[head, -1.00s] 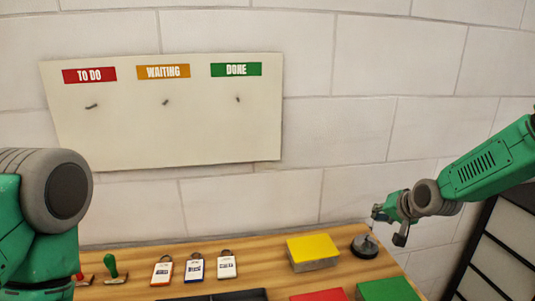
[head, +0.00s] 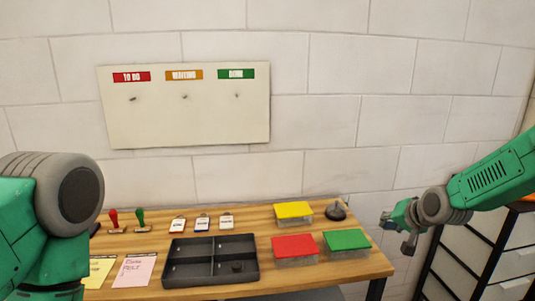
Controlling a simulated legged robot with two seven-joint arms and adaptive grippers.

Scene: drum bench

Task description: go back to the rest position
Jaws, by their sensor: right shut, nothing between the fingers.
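My right gripper (head: 397,232) is shut and empty. It hangs in the air by the right end of the wooden bench (head: 330,267), in front of the wall. My left arm comes in at the left edge of the head view, and its gripper is out of sight.
A board (head: 185,115) with three labelled pegs hangs on the wall. The bench holds a dark divided tray (head: 210,281), a yellow-lidded box (head: 293,211), a red-lidded box (head: 294,248), a green-lidded box (head: 346,241), stamps (head: 140,219) and a spike base (head: 336,211). A drawer cabinet (head: 480,262) stands right.

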